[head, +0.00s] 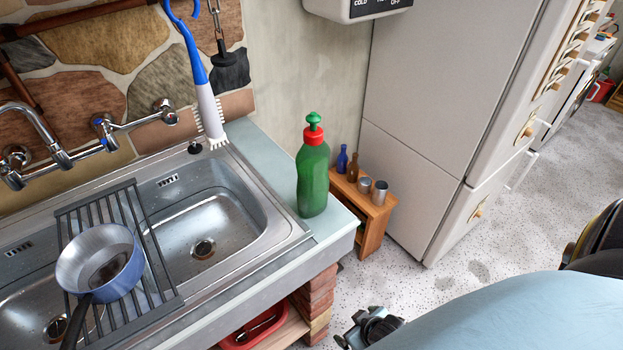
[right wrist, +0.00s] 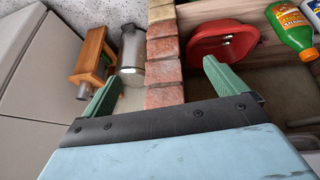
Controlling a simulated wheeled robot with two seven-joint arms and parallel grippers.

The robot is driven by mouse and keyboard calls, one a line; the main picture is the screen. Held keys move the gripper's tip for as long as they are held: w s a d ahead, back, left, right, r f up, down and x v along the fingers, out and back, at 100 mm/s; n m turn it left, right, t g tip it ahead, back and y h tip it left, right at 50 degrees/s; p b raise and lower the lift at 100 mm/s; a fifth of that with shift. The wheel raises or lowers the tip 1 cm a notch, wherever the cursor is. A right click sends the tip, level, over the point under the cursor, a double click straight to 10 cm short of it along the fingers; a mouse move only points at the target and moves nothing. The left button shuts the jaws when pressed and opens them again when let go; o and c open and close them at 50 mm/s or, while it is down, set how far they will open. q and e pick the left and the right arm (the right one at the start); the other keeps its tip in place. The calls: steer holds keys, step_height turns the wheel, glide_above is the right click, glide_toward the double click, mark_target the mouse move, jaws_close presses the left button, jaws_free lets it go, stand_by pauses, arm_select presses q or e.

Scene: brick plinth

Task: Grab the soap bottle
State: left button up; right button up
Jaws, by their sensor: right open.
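The soap bottle (head: 313,178) is green, with a red collar and a green pump top. In the head view it stands upright on the pale counter strip right of the sink, near its front corner. My right gripper (head: 352,336) shows only partly at the bottom of the head view, lower than the counter and apart from the bottle. In the right wrist view its two green fingers (right wrist: 163,71) are spread, with nothing held between them. The soap bottle on the counter is not seen there. My left gripper is in neither view.
A steel sink (head: 203,221) holds a rack with a pan (head: 100,262). A brick pillar (right wrist: 163,60) faces the gripper, beside a red basin (right wrist: 224,42) and a labelled green bottle (right wrist: 290,28). A small wooden shelf (head: 373,212) stands by the fridge (head: 430,110).

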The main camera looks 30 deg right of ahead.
steer(key=w+d+r+m+t+h+p, duration=0.1)
steer(key=w+r+t, duration=0.25)
steer(key=r, duration=0.85)
steer(key=w+d+r+t+p, duration=0.15)
steer(key=w+r, duration=0.35)
steer(key=r, duration=0.7)
steer(key=n+t+y, duration=0.3)
steer(key=t+y, duration=0.4)
glide_toward(324, 183)
steer(key=w, duration=0.1)
steer(key=x, duration=0.7)
steer(key=shift+w+a, duration=0.15)
steer(key=x, duration=0.5)
steer(key=shift+a+p, duration=0.35)
steer(key=shift+p, duration=0.05)
steer(key=shift+w+a+f, duration=0.1)
steer(key=shift+w+a, duration=0.05)
steer(key=shift+w, duration=0.3)
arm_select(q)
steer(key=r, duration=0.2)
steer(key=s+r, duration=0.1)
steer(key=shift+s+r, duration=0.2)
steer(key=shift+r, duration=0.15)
arm_select(e)
steer(key=shift+c, duration=0.5)
